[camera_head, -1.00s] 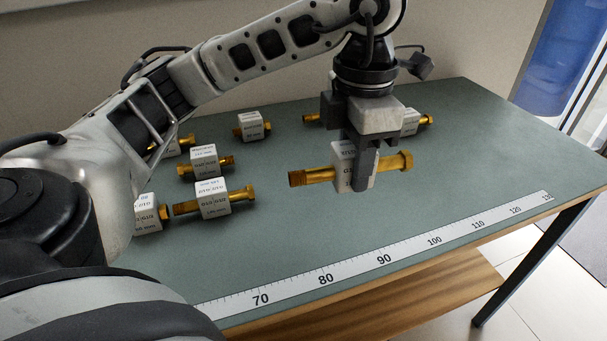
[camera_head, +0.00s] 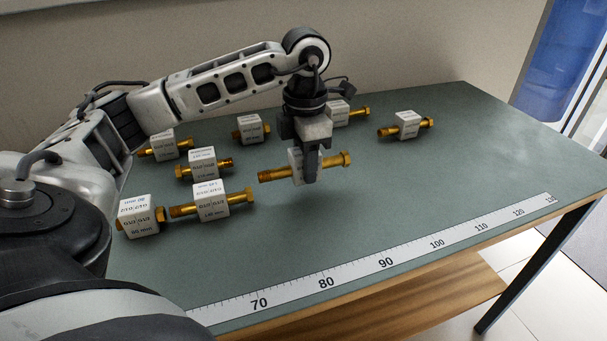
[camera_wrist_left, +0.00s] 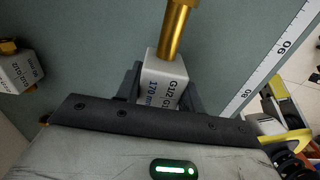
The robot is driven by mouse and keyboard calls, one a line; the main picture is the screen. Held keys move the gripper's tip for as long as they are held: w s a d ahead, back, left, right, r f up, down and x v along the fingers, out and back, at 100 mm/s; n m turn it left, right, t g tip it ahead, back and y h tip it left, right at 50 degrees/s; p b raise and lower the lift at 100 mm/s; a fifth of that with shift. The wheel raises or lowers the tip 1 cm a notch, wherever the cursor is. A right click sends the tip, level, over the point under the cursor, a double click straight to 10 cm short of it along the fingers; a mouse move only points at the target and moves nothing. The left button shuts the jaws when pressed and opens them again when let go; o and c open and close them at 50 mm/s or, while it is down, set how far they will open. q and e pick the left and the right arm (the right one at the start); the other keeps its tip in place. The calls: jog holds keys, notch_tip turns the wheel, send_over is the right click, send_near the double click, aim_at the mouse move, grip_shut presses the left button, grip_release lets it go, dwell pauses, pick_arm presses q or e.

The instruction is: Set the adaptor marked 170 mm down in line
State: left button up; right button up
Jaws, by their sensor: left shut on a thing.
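My left gripper (camera_head: 310,180) is shut on the white block of a brass adaptor (camera_head: 294,167). In the left wrist view the block (camera_wrist_left: 164,80) reads 170 mm, and a brass end sticks out of it. The adaptor lies level, its long end to the left and its hex end to the right. It is to the right of a front pair of adaptors, the left one (camera_head: 140,217) and the one marked 140 mm (camera_head: 211,202). It looks low over the table, but I cannot tell whether it touches. My right gripper is not in view.
More adaptors lie behind, one at mid left (camera_head: 203,164) and several at the back, including one at back right (camera_head: 408,126). A printed ruler (camera_head: 385,262) runs along the front edge of the green table (camera_head: 440,185). The middle right is clear.

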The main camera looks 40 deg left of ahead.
pick_arm(q)
jog(key=shift+w+a+f, duration=0.1)
jog(key=shift+a+f, duration=0.05)
jog(key=shift+f, duration=0.75)
jog(key=shift+a+f, duration=0.15)
jog(key=shift+f, duration=0.75)
jog(key=shift+f, duration=0.1)
jog(key=shift+f, duration=0.15)
jog(key=o, duration=1.1)
notch_tip(320, 180, up, 13)
jog(key=shift+f+p, duration=0.2)
jog(key=shift+p, duration=0.3)
